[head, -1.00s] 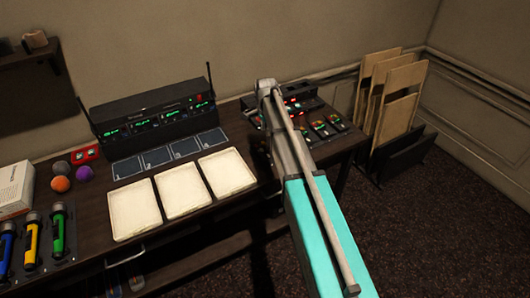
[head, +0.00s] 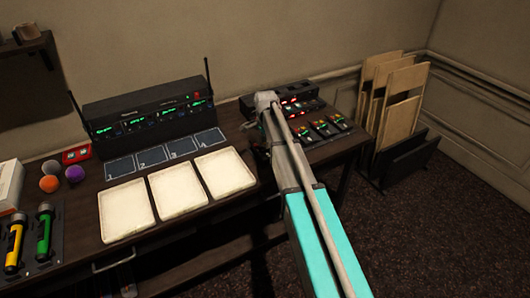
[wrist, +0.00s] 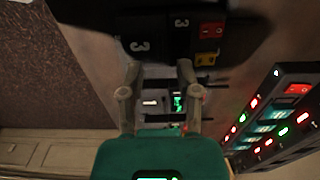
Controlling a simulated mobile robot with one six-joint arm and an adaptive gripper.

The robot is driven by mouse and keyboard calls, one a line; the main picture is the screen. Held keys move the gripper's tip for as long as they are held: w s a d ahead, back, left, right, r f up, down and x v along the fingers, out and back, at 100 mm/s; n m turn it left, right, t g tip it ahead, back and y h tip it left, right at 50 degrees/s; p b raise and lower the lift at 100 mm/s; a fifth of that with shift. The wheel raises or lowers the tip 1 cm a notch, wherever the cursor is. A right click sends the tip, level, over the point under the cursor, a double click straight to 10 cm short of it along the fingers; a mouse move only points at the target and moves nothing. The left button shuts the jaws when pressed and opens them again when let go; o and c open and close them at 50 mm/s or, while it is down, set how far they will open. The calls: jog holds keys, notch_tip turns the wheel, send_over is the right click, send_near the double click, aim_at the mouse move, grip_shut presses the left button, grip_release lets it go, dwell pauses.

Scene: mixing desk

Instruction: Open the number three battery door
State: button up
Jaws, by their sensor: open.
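In the wrist view my gripper (wrist: 158,72) is open, its two fingers apart. At the fingertips is a dark block (wrist: 160,45) with white number 3 labels and red and yellow parts. Beyond and between the fingers is a dark unit (wrist: 176,101) with a small green-lit display and a pale patch. I cannot make out a battery door's edge or whether it is open. I cannot tell if the fingers touch the block. In the head view my arm hides most of the gripper at the desk's right part.
A dark unit with red and green lights (head: 325,126) stands on the desk right of my arm. A black receiver rack (head: 140,122) with antennas, numbered mats (head: 151,158) and white trays (head: 178,190) are left. Boards (head: 402,92) lean against the wall.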

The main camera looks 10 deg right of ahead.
aim_at(265, 150)
jog(key=shift+f+b, duration=1.35)
jog(key=shift+f, duration=0.35)
grip_shut()
jog(key=shift+a, duration=0.1)
